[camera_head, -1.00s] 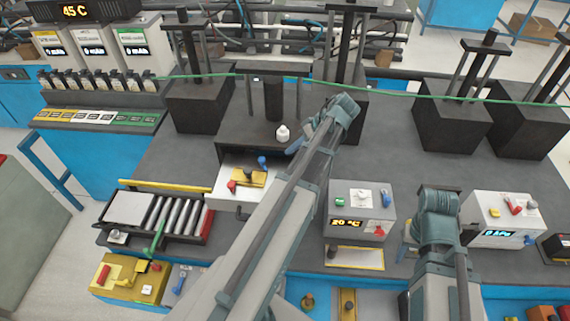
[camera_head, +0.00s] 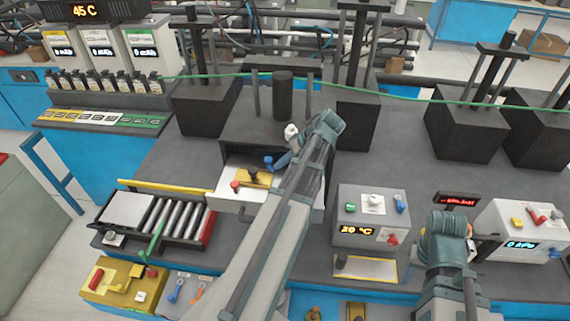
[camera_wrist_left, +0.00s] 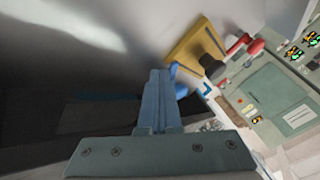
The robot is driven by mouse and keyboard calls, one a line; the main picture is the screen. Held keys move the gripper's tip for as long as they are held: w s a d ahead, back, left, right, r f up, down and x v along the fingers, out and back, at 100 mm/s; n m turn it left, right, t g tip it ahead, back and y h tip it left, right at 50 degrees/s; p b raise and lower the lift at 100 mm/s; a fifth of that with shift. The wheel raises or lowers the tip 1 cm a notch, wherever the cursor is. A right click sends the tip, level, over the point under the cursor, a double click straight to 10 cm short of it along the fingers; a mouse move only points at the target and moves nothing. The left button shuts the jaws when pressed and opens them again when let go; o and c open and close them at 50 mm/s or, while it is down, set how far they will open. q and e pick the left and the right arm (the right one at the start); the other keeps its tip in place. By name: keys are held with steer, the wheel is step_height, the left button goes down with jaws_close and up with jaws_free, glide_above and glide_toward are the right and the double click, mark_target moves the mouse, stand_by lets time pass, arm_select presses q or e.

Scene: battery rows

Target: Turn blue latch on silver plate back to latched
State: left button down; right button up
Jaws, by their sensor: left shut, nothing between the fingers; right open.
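The silver plate (camera_head: 226,196) lies at the front opening of a black press, left of centre in the head view. It carries a yellow block (camera_head: 260,178), a red knob (camera_head: 235,186) and the blue latch (camera_head: 268,162). My left gripper (camera_head: 284,161) is shut and empty, just right of the blue latch. In the left wrist view its closed blue fingers (camera_wrist_left: 160,80) are right beside the blue latch (camera_wrist_left: 181,91), which they partly hide. I cannot tell whether they touch. My right gripper (camera_head: 458,246) is at the lower right, its fingers mostly hidden by my arm.
A white knob (camera_head: 291,131) sits on the press (camera_head: 235,125) near my left wrist. A roller conveyor (camera_head: 128,208) stands to the left. A grey control box (camera_head: 365,215) is right of my left arm. Bare bench lies between it and the press.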

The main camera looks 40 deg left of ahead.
stand_by(0.3)
arm_select(q)
steer(key=m+t, duration=0.1)
steer(key=s+m+t, duration=0.1)
steer(key=m, duration=0.1)
steer(key=shift+s+d+y, duration=0.15)
steer(key=shift+y, duration=0.15)
steer(key=shift+m+t, duration=0.7)
steer(key=shift+m, duration=0.7)
steer(key=shift+w, duration=0.25)
steer(key=shift+w+a, duration=0.3)
steer(key=shift+w, duration=0.35)
steer(key=shift+r, duration=0.15)
